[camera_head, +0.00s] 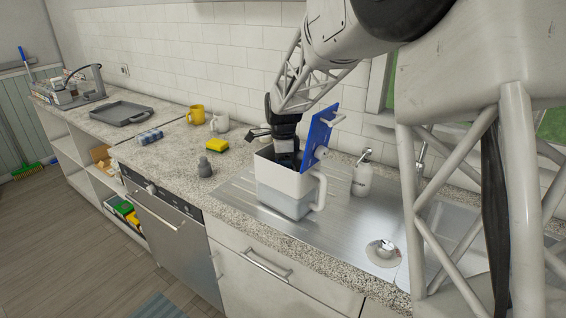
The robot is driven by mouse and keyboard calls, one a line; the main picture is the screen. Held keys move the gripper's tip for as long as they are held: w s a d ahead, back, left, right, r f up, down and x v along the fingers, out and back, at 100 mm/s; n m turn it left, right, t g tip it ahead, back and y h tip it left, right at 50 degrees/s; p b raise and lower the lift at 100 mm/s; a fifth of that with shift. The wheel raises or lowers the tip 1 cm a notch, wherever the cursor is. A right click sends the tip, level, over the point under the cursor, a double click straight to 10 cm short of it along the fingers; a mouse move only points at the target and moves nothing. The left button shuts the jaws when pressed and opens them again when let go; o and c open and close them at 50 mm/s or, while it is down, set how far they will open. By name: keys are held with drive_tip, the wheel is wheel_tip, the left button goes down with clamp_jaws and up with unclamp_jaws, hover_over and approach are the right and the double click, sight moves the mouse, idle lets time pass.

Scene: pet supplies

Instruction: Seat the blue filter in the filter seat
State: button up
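A white water pitcher (270,178) with a clear grey lower part (282,201) and a handle (319,192) on its right stands on the steel drainboard. Its blue lid (319,127) is tilted up, open, at the right of the top opening. My gripper (287,157) points down into the opening, near the lid. Its fingertips are hidden by the pitcher's front wall, so I cannot tell whether they hold anything. I cannot make out a separate blue filter or the filter seat inside the pitcher.
The tiled wall is close behind.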

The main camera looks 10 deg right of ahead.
drive_tip(key=o, duration=1)
drive_tip(key=shift+f, duration=0.1)
drive_tip(key=shift+o, duration=0.2)
drive_tip(key=shift+r, duration=4)
